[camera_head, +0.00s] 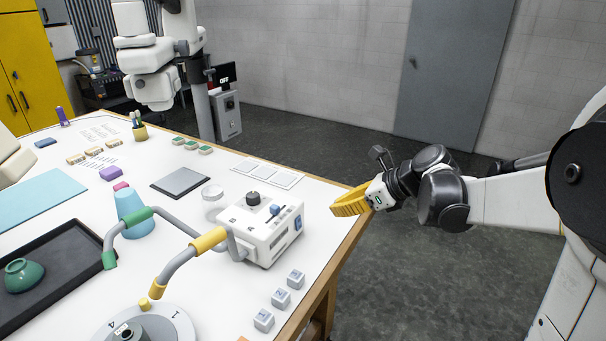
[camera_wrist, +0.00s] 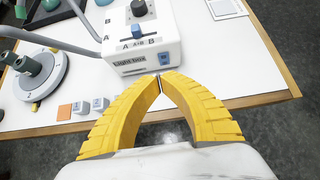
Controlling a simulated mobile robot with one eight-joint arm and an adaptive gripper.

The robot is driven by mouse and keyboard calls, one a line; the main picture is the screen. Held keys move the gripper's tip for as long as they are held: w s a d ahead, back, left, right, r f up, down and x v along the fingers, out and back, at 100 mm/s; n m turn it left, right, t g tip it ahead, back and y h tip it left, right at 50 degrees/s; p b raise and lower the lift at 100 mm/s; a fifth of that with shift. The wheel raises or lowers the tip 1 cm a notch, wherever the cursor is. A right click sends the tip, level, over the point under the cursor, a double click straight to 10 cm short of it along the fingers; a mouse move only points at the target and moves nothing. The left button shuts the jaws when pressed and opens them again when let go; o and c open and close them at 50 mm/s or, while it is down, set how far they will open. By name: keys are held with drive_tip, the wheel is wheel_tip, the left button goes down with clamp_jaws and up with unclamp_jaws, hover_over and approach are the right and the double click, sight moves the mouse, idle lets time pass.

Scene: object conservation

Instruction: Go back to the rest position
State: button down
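My gripper (camera_head: 345,206) has yellow fingers and hangs just past the right edge of the white table (camera_head: 330,232), at about the height of the top. In the wrist view the fingertips (camera_wrist: 159,78) meet and hold nothing between them. A white light box (camera_head: 268,232) with a dark knob and a blue switch stands on the table, left of my gripper. The light box also shows beyond the fingertips in the wrist view (camera_wrist: 142,40), apart from them as far as I can tell.
Several grey cubes (camera_head: 281,299) lie near the table's right edge. The floor right of the table is clear, with a grey door (camera_head: 450,75) behind.

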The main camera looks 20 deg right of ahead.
drive_tip(key=s+a+f+n+h+b, duration=0.1)
drive_tip(key=s+a+n+h, duration=0.2)
drive_tip(key=s+n, duration=0.7)
drive_tip(key=s+a+f+n+h+b, duration=0.1)
drive_tip(key=s+a+f+n+h, duration=0.1)
drive_tip(key=s+n, duration=0.9)
drive_tip(key=shift+s+a+n+h, duration=0.35)
drive_tip(key=shift+n+h, duration=0.65)
drive_tip(key=shift+n, duration=2)
drive_tip(key=shift+w+a, duration=0.1)
